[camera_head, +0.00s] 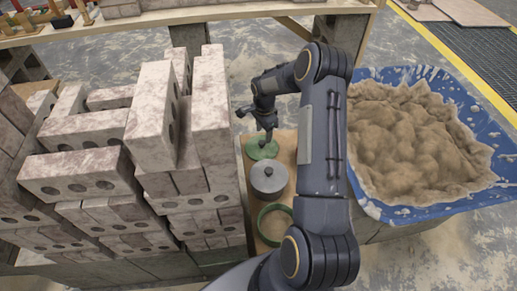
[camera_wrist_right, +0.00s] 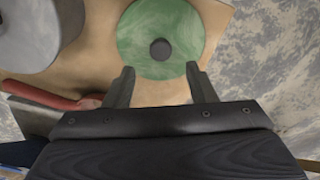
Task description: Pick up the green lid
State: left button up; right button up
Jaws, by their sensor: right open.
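The green lid (camera_head: 262,148) lies flat on a narrow wooden board, beyond a grey lidded tub. In the right wrist view the lid (camera_wrist_right: 160,30) is a round green disc with a dark round knob (camera_wrist_right: 160,49) at its middle. My right gripper (camera_head: 266,134) is over the lid in the head view and hides part of it. In the right wrist view its two fingers (camera_wrist_right: 161,88) are apart and empty, with the knob ahead between them. I cannot tell how high the fingers are above the lid. My left gripper is not in view.
The grey tub (camera_head: 269,178) and a green ring-shaped rim (camera_head: 275,224) stand nearer on the board (camera_head: 252,205). Stacked bricks (camera_head: 160,120) rise close on the left. A blue tarp (camera_head: 395,78) of sand lies right. A red object (camera_wrist_right: 45,94) shows in the wrist view.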

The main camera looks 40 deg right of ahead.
aim_at(262, 142)
jog(key=f, duration=0.1)
jog(key=f+b, duration=0.1)
jog(key=f, duration=0.3)
jog(key=shift+w+a, duration=0.1)
jog(key=shift+a, duration=0.2)
jog(key=c, duration=1)
jog(key=shift+r, duration=0.15)
jog(key=shift+c, duration=0.2)
